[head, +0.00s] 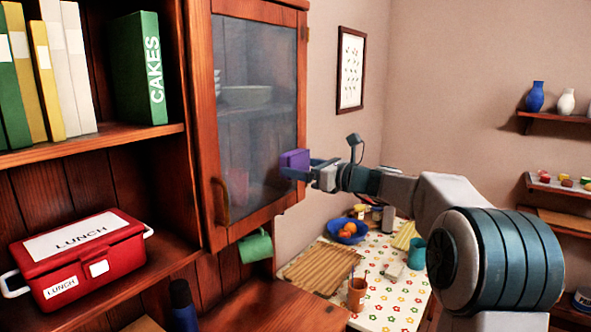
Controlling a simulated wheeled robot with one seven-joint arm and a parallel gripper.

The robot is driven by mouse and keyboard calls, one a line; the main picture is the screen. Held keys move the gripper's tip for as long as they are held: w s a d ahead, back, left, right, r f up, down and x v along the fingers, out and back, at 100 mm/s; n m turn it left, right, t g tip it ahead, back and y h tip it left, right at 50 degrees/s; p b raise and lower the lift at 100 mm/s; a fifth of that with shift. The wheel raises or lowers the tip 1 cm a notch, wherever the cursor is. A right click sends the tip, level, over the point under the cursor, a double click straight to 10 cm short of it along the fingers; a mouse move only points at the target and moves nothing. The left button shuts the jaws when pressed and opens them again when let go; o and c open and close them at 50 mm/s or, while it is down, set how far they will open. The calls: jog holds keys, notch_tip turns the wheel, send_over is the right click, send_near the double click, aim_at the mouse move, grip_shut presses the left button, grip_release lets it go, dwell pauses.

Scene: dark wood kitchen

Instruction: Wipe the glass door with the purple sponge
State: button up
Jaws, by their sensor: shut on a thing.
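The glass door (256,104) is a wooden-framed cabinet door with a dusky pane, in the middle left of the head view. Dishes show dimly behind the glass. A wooden handle (221,200) is at its lower left. The purple sponge (295,159) is at the door's right edge, over the right frame rail. My gripper (297,172) is shut on the sponge, reaching in from the right. I cannot tell whether the sponge touches the door.
A green mug (255,246) hangs below the door. A red lunch box (78,258) and books (138,68) fill the shelves at left. A flowered table (385,312) below holds a blue fruit bowl (346,229), a cutting board (318,268) and cups. Open air lies right of the door.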

jog(key=shift+s+d, duration=0.15)
jog(key=shift+b+v, duration=0.3)
jog(key=shift+v, duration=1.25)
jog(key=shift+f, duration=0.1)
